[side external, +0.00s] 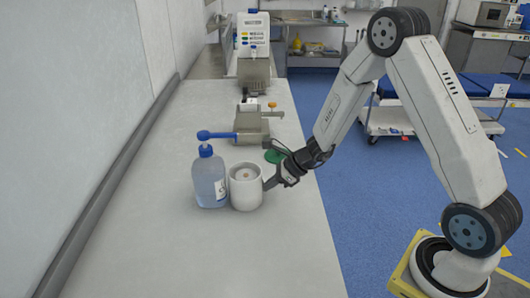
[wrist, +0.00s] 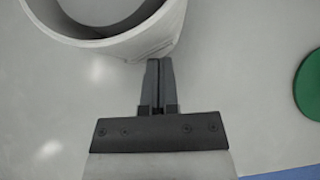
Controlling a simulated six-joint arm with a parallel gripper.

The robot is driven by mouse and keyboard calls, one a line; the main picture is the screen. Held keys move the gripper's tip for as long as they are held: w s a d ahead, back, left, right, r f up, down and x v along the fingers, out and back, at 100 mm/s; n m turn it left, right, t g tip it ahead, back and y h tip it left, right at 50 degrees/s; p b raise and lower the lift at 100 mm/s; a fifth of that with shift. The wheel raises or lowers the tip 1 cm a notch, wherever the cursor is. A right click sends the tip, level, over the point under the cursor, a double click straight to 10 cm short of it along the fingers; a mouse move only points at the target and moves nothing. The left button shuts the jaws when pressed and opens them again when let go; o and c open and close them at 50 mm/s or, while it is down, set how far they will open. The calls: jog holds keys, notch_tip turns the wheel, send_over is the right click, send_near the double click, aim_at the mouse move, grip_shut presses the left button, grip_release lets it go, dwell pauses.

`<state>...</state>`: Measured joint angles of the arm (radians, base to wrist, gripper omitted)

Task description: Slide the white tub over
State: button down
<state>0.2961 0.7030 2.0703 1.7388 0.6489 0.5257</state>
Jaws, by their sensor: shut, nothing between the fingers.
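The white tub (side external: 246,191) stands upright on the grey counter, with its round open top facing up. My gripper (side external: 268,185) is low at the tub's right side, with its fingers shut and nothing between them. In the wrist view the shut fingertips (wrist: 158,62) point at the tub's outer wall (wrist: 150,42) and sit right at it. I cannot tell for certain whether they touch. The tub's far part is cut off at the top of the wrist view.
A clear pump bottle (side external: 209,180) with a blue top stands close against the tub's left side. A green disc (side external: 275,156) lies behind the gripper; it also shows in the wrist view (wrist: 310,87). A grey device (side external: 251,124) stands farther back. The counter's front is clear.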

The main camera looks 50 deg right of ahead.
jog(key=shift+s+d, duration=0.5)
jog(key=shift+s, duration=0.05)
jog(key=shift+s+d+r, duration=0.2)
jog(key=shift+s+d, duration=0.8)
jog(key=shift+s, duration=0.15)
jog(key=v, duration=0.9)
jog(key=shift+r, duration=0.15)
jog(key=shift+s, duration=0.1)
jog(key=w+a+r+n+g+h, duration=0.2)
jog(key=w+a+n+g+h, duration=0.1)
jog(key=a+n, duration=0.6)
jog(key=w+a+r+n+g+h, duration=0.2)
jog(key=w+a+r+n+g, duration=0.1)
jog(key=a+n, duration=0.6)
jog(key=shift+a+r+g+h, duration=0.15)
jog(key=shift+a+g+h, duration=0.25)
jog(key=shift+a, duration=0.65)
